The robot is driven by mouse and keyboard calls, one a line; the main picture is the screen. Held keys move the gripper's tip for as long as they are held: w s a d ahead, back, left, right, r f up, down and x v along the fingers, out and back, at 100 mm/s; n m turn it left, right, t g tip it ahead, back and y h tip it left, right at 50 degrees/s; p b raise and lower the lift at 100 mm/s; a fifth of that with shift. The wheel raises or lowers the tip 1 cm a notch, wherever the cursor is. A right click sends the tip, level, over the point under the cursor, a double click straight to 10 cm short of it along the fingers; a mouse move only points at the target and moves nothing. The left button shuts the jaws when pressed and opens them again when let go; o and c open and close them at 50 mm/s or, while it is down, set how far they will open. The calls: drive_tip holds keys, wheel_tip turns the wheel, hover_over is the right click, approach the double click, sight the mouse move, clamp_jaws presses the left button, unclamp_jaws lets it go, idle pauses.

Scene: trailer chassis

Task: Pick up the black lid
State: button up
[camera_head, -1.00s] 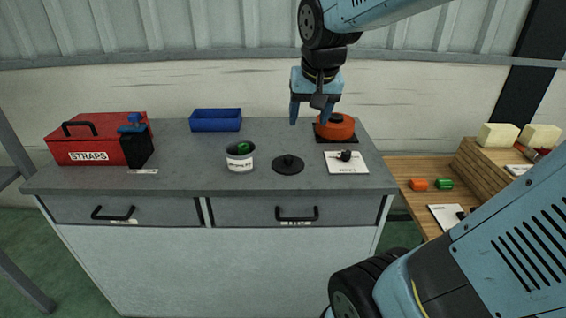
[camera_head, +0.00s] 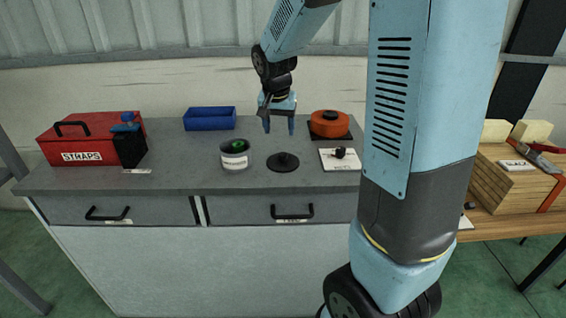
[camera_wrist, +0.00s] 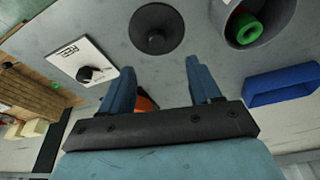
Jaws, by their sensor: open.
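The black lid (camera_head: 284,162) is a flat dark disc with a raised knob in its middle. It lies on the grey worktop, just right of a white pot, and also shows at the top of the wrist view (camera_wrist: 157,28). My gripper (camera_head: 279,130) is open and empty, pointing down above the worktop, behind and above the lid in the head view. In the wrist view the two blue fingers (camera_wrist: 158,82) stand apart, with the lid ahead of them and not between them.
The white pot (camera_head: 235,163) holds a green piece. An orange round container (camera_head: 329,124) sits on a dark mat; a white card with a black knob (camera_head: 338,158) lies right of the lid. A blue bin (camera_head: 210,119) and red STRAPS box (camera_head: 88,145) stand left.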

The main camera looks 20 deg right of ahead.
hover_over(283, 154)
drive_tip(key=s+a, duration=0.1)
drive_tip(key=s, duration=0.1)
drive_tip(key=f, duration=0.6)
drive_tip(key=shift+w+a+f, duration=0.1)
drive_tip(key=shift+w+a, duration=0.05)
drive_tip(key=shift+w, duration=0.05)
drive_tip(key=shift+x, duration=2.55)
drive_tip(key=c, duration=1.1)
